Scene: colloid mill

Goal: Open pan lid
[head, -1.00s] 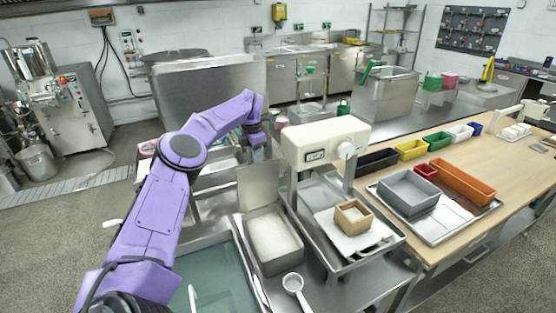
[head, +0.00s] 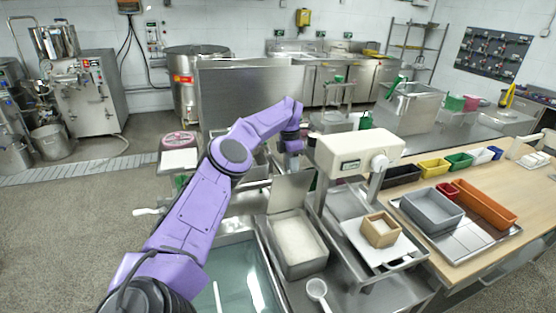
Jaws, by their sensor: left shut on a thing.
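A steel pan (head: 323,262) with white contents stands on the steel counter in the lower middle. A flat grey metal panel, which looks like the pan lid (head: 290,190), stands raised at its back edge. My left arm reaches in from the lower left. My left gripper (head: 292,149) points down just above and behind the top of the panel. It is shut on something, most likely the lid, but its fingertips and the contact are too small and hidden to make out. My right gripper is not in view.
A cream scale-like machine (head: 358,155) stands right of the pan, with a wooden box (head: 380,230) on its plate. A white scoop (head: 318,290) lies in front. A sink-like basin (head: 235,285) is left. A grey bin (head: 432,210) stands further right.

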